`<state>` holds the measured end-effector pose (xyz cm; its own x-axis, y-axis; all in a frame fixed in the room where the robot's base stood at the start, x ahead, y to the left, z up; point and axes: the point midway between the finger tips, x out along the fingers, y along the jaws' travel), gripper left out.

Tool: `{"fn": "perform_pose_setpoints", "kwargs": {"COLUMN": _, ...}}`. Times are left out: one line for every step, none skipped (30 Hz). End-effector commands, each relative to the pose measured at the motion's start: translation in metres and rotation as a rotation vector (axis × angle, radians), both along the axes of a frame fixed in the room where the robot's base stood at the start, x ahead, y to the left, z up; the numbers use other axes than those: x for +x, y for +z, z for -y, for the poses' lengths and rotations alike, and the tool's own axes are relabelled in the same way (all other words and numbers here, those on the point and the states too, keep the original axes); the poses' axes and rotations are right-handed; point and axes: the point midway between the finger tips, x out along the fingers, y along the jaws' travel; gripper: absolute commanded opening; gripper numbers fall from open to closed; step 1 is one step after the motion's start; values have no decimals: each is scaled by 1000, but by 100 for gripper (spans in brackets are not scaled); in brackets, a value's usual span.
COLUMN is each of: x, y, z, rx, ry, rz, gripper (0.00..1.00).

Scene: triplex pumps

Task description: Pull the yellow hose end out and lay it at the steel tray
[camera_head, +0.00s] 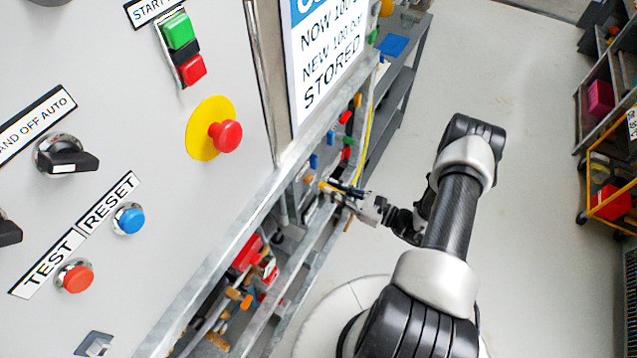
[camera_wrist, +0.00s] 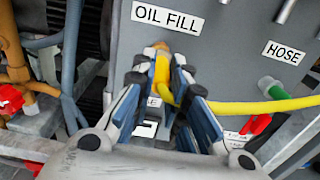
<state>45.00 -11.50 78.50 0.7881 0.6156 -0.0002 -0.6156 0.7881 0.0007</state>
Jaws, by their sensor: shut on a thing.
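My gripper (camera_wrist: 166,76) is shut on the yellow hose end (camera_wrist: 162,72), which stands between the two fingers in the wrist view. Its upper end meets an orange-brown fitting (camera_wrist: 161,46) below the OIL FILL label; I cannot tell whether it is still seated there. The yellow hose (camera_wrist: 255,106) bends below the fingers and runs off to the right. In the head view my gripper (camera_head: 338,189) reaches left to the side of the machine, and the hose end there is too small to make out. I cannot pick out the steel tray for certain in either view.
A green fitting (camera_wrist: 270,85) and red fittings (camera_wrist: 257,126) sit by the HOSE label, close to the hose. Orange-brown pipes (camera_wrist: 18,75) and blue-grey hoses (camera_wrist: 70,60) stand left. The control panel (camera_head: 120,110) fills the head view's left; the floor (camera_head: 500,100) beyond is clear.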

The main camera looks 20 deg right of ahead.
Motion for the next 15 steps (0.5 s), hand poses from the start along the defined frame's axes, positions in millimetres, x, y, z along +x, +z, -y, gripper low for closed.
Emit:
{"fn": "perform_pose_setpoints", "kwargs": {"x": -1, "y": 0, "z": 1, "rx": 0, "ry": -1, "rz": 0, "gripper": 0}}
{"fn": "perform_pose_setpoints", "kwargs": {"x": -2, "y": 0, "z": 2, "rx": 0, "ry": -1, "rz": 0, "gripper": 0}}
{"fn": "perform_pose_setpoints", "kwargs": {"x": -3, "y": 0, "z": 3, "rx": 0, "ry": -2, "rz": 0, "gripper": 0}}
{"fn": "perform_pose_setpoints", "kwargs": {"x": -4, "y": 0, "z": 4, "rx": 0, "ry": -2, "rz": 0, "gripper": 0}}
{"fn": "perform_pose_setpoints", "kwargs": {"x": -4, "y": 0, "z": 4, "rx": 0, "ry": -2, "rz": 0, "gripper": 0}}
{"fn": "perform_pose_setpoints", "kwargs": {"x": -5, "y": 0, "z": 5, "rx": 0, "ry": -2, "rz": 0, "gripper": 0}}
{"fn": "perform_pose_setpoints", "kwargs": {"x": -6, "y": 0, "z": 5, "rx": 0, "ry": -2, "rz": 0, "gripper": 0}}
{"fn": "perform_pose_setpoints", "kwargs": {"x": -7, "y": 0, "z": 6, "rx": 0, "ry": -2, "rz": 0, "gripper": 0}}
{"fn": "perform_pose_setpoints", "kwargs": {"x": -7, "y": 0, "z": 6, "rx": 0, "ry": -1, "rz": 0, "gripper": 0}}
{"fn": "perform_pose_setpoints", "kwargs": {"x": -8, "y": 0, "z": 7, "rx": 0, "ry": -1, "rz": 0, "gripper": 0}}
{"fn": "perform_pose_setpoints", "kwargs": {"x": -9, "y": 0, "z": 8, "rx": 0, "ry": -1, "rz": 0, "gripper": 0}}
{"fn": "perform_pose_setpoints", "kwargs": {"x": -10, "y": 0, "z": 8, "rx": 0, "ry": -1, "rz": 0, "gripper": 0}}
{"fn": "perform_pose_setpoints", "kwargs": {"x": -11, "y": 0, "z": 9, "rx": 0, "ry": -2, "rz": 0, "gripper": 0}}
{"fn": "perform_pose_setpoints", "kwargs": {"x": -11, "y": 0, "z": 10, "rx": 0, "ry": -2, "rz": 0, "gripper": 0}}
{"fn": "perform_pose_setpoints", "kwargs": {"x": -12, "y": 0, "z": 11, "rx": 0, "ry": -2, "rz": 0, "gripper": 0}}
